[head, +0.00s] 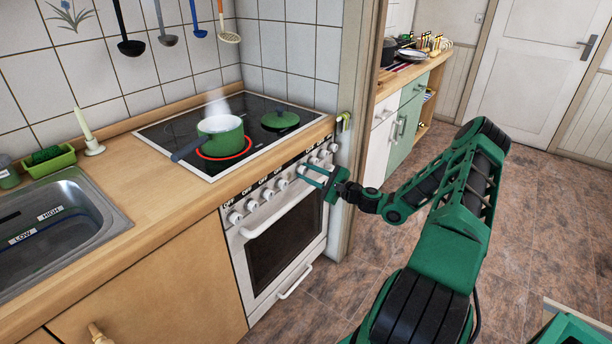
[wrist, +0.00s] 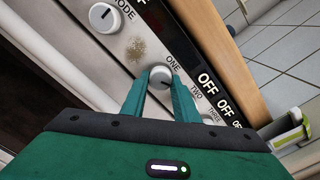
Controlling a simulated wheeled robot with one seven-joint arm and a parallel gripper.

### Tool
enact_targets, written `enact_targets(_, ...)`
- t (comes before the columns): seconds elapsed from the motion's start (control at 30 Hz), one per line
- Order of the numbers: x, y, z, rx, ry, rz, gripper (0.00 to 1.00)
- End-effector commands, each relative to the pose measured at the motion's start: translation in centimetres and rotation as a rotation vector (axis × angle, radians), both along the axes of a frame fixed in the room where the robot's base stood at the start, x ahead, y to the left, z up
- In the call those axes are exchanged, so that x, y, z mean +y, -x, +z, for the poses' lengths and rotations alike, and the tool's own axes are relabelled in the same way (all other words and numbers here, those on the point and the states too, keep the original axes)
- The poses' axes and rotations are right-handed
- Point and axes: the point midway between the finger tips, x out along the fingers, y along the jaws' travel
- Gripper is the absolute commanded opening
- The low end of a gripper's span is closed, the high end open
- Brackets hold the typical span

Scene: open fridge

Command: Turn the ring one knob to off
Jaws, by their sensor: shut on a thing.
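The ring one knob (wrist: 160,73) is a round white knob with a dark pointer line, labelled "ONE" in the wrist view. My green gripper (wrist: 160,88) is shut on it, one finger on each side. In the head view my gripper (head: 314,175) reaches the knob row on the stove front from the right. The pointer angles toward the lower right in the wrist view, away from the nearby "OFF" mark. On the black hob (head: 178,128) one ring (head: 224,156) glows red under a steaming green pot (head: 221,136).
Other white knobs (head: 251,205) line the panel; one marked "MODE" (wrist: 104,18) is close to my gripper. The oven handle (head: 283,212) runs below. A green lid (head: 281,119) lies on the hob. A door post (head: 358,110) stands just right of the stove.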

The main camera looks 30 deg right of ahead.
Motion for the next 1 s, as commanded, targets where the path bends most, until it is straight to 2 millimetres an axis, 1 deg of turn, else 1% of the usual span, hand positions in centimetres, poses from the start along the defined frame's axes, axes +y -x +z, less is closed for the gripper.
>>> enact_targets(0.7,-0.03,0.05,-0.02,-0.228,0.639,0.003,0.05)
enact_targets(1.0,-0.06,0.08,0.01,-0.312,0.871,0.004,0.05)
